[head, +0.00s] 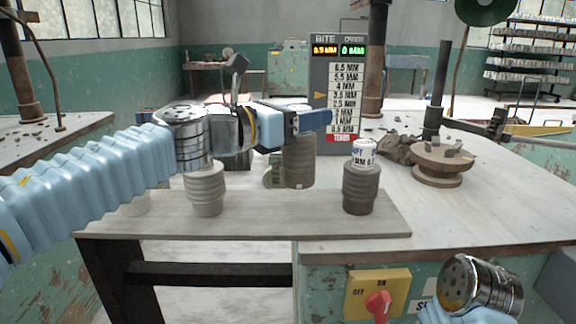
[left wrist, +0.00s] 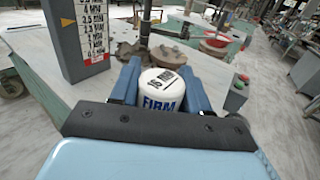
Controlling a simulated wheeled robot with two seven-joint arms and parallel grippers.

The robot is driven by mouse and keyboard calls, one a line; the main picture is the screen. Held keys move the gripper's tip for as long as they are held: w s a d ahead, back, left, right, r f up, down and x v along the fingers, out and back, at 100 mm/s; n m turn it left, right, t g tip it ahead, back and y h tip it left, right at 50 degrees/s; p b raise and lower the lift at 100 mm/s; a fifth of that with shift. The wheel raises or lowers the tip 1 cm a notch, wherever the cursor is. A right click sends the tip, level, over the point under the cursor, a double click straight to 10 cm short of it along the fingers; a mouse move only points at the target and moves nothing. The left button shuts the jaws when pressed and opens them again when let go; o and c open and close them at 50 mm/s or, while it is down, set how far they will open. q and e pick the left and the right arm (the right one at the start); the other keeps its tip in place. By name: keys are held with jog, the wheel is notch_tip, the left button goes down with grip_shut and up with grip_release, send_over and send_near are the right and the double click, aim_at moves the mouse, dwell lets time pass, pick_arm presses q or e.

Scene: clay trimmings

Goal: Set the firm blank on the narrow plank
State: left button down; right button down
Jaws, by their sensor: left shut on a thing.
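The firm blank shows in the left wrist view as a white cylindrical top (left wrist: 162,92) marked FIRM, between the two blue fingers. My left gripper (head: 318,120) is shut on it. In the head view the fingers hide that top, and a grey-brown ribbed body (head: 298,162) shows directly below them. Its foot is near the back edge of the narrow plank (head: 270,222); I cannot tell whether it touches anything. The plank is pale grey and lies across the front. My right gripper is out of view.
A dark ribbed blank (head: 360,190) with a white labelled top stands near the plank's right end. A pale ribbed blank (head: 206,190) stands left of centre. A gauge board (head: 345,85) stands behind. A round turntable (head: 442,160) and clay scraps are at right. The plank's middle front is clear.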

aim_at(290, 149)
pick_arm(q)
jog(key=shift+w+a+f, duration=0.3)
jog(key=shift+a+f, duration=0.2)
jog(key=shift+f, duration=0.2)
jog(key=f+b, duration=0.1)
jog(key=a+f+b, duration=0.1)
jog(key=f, duration=0.1)
jog(key=f+b, duration=0.1)
jog(key=f, duration=0.1)
jog(key=shift+w+a, duration=0.25)
jog(key=shift+w, duration=0.15)
jog(key=c, duration=0.5)
grip_release()
jog(key=v, duration=1.2)
jog(key=shift+s, duration=0.1)
